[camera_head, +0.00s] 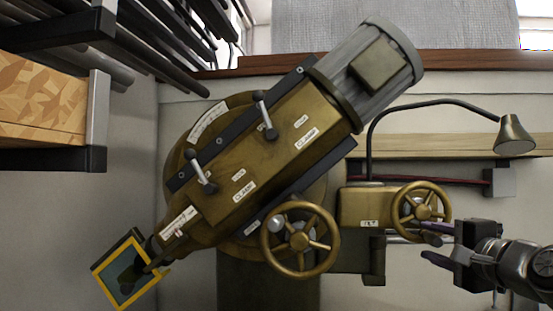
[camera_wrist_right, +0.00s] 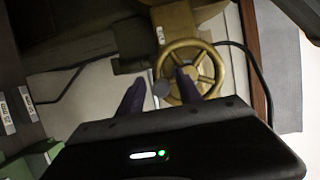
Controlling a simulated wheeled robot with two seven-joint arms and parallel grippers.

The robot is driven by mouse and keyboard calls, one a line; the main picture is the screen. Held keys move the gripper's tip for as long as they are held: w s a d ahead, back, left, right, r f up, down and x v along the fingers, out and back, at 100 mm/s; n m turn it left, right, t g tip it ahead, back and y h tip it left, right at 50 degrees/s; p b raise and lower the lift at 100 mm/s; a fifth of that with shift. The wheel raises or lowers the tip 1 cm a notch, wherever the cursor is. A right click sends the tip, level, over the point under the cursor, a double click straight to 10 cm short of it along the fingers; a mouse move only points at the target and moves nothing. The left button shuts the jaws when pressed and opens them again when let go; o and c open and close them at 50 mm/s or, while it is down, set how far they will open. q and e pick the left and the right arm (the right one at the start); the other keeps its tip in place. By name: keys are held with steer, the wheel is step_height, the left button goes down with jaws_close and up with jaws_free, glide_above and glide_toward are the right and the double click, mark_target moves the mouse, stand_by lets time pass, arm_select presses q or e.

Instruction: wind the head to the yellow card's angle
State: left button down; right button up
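The bronze machine head (camera_head: 265,145) is tilted, its grey motor (camera_head: 375,70) at upper right and its nose at lower left. A yellow-edged square plate (camera_head: 130,272) surrounds the nose; I cannot make out a separate yellow card. A white scale arc (camera_head: 207,122) lies beside the head; its marks are too small to read. Two clamp levers (camera_head: 265,115) (camera_head: 200,172) sit on the head. My right gripper (camera_head: 430,246) is open beside the small handwheel (camera_head: 421,208). In the right wrist view, the handwheel's grey knob (camera_wrist_right: 161,88) appears between the spread fingers. My left gripper is not visible.
A larger handwheel (camera_head: 300,240) stands left of the small one. A lamp (camera_head: 514,135) on a curved black arm arches above the small wheel. A wooden block (camera_head: 45,100) and dark bars (camera_head: 170,35) fill the upper left.

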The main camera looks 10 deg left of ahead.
steer(key=shift+o, duration=0.8)
steer(key=b+v, duration=0.2)
steer(key=v, duration=0.4)
steer(key=shift+s+d+b, duration=0.15)
steer(key=shift+s+b, duration=0.15)
steer(key=shift+b, duration=0.1)
steer(key=shift+s+d, duration=0.15)
steer(key=shift+s, duration=0.3)
